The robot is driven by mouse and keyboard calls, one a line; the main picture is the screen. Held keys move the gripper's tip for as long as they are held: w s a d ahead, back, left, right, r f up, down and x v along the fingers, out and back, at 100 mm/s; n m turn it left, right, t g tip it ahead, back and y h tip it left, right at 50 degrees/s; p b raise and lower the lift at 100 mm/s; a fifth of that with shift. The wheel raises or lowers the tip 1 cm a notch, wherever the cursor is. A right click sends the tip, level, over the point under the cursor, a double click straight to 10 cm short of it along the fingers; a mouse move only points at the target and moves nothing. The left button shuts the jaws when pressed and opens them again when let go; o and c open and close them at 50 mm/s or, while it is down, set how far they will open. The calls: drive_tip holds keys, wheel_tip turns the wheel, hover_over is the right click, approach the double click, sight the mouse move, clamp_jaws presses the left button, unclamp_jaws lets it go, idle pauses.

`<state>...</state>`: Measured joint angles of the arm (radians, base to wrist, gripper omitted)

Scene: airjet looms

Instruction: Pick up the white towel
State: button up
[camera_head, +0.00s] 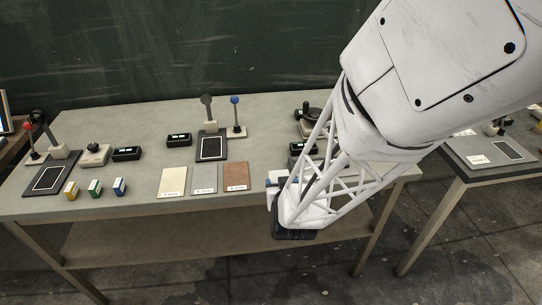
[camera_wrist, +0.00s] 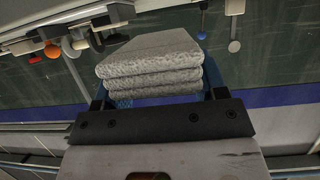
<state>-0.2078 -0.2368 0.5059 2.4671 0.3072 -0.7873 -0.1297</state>
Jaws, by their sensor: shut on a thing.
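The white towel (camera_wrist: 150,62) shows in the wrist view as a folded, greyish-white terry stack of several layers. It sits between the two fingers of my gripper (camera_wrist: 156,88), which is shut on it. In the head view my gripper (camera_head: 281,188) is at the front right edge of the grey table, below my white arm. The towel cannot be made out clearly there, as my arm and gripper cover that spot.
The grey table (camera_head: 140,130) holds beige, grey and brown cards (camera_head: 204,179), small coloured boxes (camera_head: 95,187), black devices and lever stands (camera_head: 236,115). A second table (camera_head: 490,166) stands at right, with floor between. A dark green wall is behind.

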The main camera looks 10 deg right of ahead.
drive_tip(key=shift+s+d+r, duration=0.1)
drive_tip(key=shift+s+d, duration=0.05)
drive_tip(key=shift+s, duration=0.9)
